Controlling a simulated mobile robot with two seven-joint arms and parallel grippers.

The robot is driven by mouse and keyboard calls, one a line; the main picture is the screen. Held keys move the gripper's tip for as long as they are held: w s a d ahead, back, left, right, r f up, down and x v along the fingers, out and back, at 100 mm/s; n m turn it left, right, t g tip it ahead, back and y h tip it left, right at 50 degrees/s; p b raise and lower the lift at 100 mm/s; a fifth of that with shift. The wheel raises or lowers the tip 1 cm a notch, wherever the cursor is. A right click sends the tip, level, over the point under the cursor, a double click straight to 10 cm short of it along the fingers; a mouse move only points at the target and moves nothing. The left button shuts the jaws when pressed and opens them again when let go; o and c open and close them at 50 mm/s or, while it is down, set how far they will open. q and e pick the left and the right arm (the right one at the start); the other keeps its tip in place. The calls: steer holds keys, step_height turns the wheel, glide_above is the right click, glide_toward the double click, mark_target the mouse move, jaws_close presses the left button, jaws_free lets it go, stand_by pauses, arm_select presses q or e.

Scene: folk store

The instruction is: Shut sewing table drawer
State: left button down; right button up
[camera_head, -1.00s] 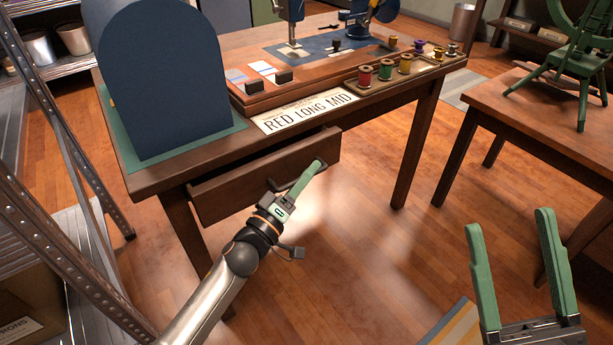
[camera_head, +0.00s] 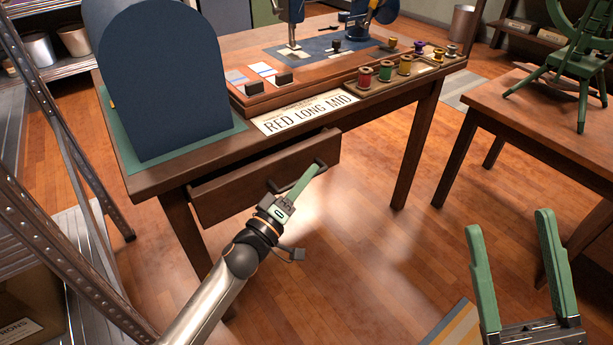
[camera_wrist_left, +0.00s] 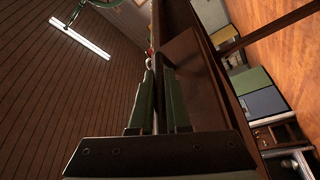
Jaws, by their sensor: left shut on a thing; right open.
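The sewing table (camera_head: 150,180) stands ahead with its brown drawer (camera_head: 240,186) pulled part way out; a dark gap shows above the drawer front. My left gripper (camera_head: 310,172) is at the dark handle (camera_head: 320,163) on the drawer front, with its green fingers shut on it. My right gripper (camera_head: 515,270) is open and empty over the floor at the lower right.
A blue arched case (camera_head: 165,80), a sewing machine (camera_head: 290,15) and thread spools (camera_head: 386,70) stand on the tabletop. A metal shelf (camera_head: 60,130) is close on the left. A second table (camera_head: 540,125) bears a green spinning wheel at right.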

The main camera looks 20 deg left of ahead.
arm_select(q)
steer(key=shift+a, duration=0.1)
stand_by(0.7)
steer(key=w+a, duration=0.2)
steer(key=a, duration=0.1)
steer(key=w+a+p, duration=0.1)
steer(key=w+a, duration=0.2)
steer(key=shift+a+p, duration=0.2)
steer(key=shift+p, duration=0.1)
steer(key=shift+w+a, duration=0.15)
steer(key=shift+a, duration=0.1)
steer(key=c, duration=1)
jaws_free()
steer(key=shift+o, duration=0.6)
steer(key=shift+f, duration=0.1)
